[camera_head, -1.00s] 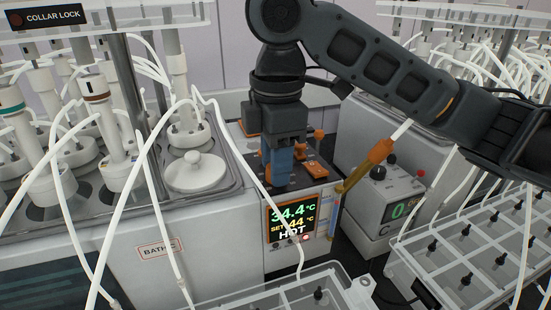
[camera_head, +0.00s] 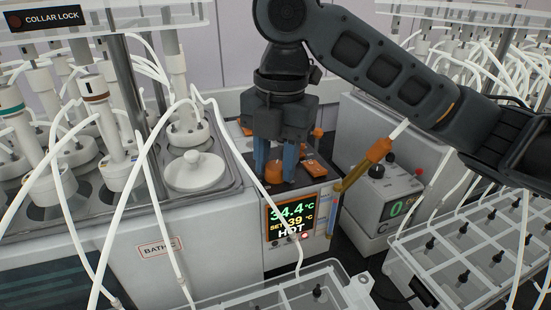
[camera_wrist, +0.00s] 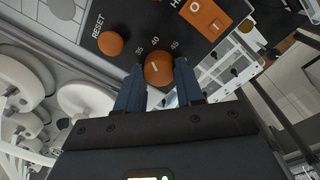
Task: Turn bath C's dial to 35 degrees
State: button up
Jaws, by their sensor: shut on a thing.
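The orange dial (camera_wrist: 158,70) sits on the dark control panel of bath C, beside the printed marks 35, 40 and 45. My gripper (camera_wrist: 158,88) points down at the panel with its blue fingers on either side of the dial, shut on it. In the head view my gripper (camera_head: 275,170) and the dial (camera_head: 273,172) show above the display (camera_head: 291,216). The display reads 34.4 °C, SET 39 °C and HOT. The BATH label (camera_head: 159,248) is on the white front to the left, its letter partly covered by a tube.
An orange RESET button (camera_wrist: 111,43) and an orange switch (camera_wrist: 205,18) sit close to the dial. A lidded white pot (camera_head: 195,172) and tubed bottles stand left. A grey box with a green readout (camera_head: 399,208) stands right. White tubes hang across the front.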

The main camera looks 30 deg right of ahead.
aim_at(280, 166)
jog(key=n, duration=0.6)
jog(key=shift+b, duration=0.4)
jog(key=shift+n, duration=0.4)
jog(key=o, duration=1)
jog(key=shift+o, duration=0.2)
jog(key=shift+r, duration=0.1)
jog(key=shift+s+d+r, duration=0.1)
jog(key=shift+d+r, duration=0.05)
jog(key=shift+r, duration=1.75)
jog(key=shift+d+r, duration=0.1)
jog(key=shift+r, duration=1.8)
